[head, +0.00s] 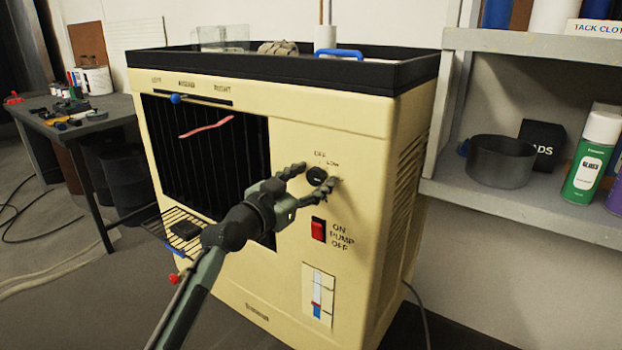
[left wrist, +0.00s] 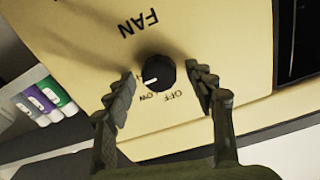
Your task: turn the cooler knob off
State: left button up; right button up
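The cooler (head: 290,150) is a large cream cabinet. Its round black fan knob (head: 317,176) sits on the front right, below "OFF" and "LOW" lettering. In the left wrist view the knob (left wrist: 158,74) has a white pointer mark aimed left, away from "OFF" and beyond "LOW". "FAN" reads upside down there. My left gripper (head: 319,175) is open, with one finger on each side of the knob. In the left wrist view a gap shows between each finger and the knob. My right gripper is not in view.
A dark louvered grille (head: 190,150) is to the left. Grey shelves (head: 555,215) with cans and a black bowl (head: 499,161) stand at right. A cluttered workbench (head: 75,120) is at left.

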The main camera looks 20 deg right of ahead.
pick_arm(q)
jog(key=c, duration=1)
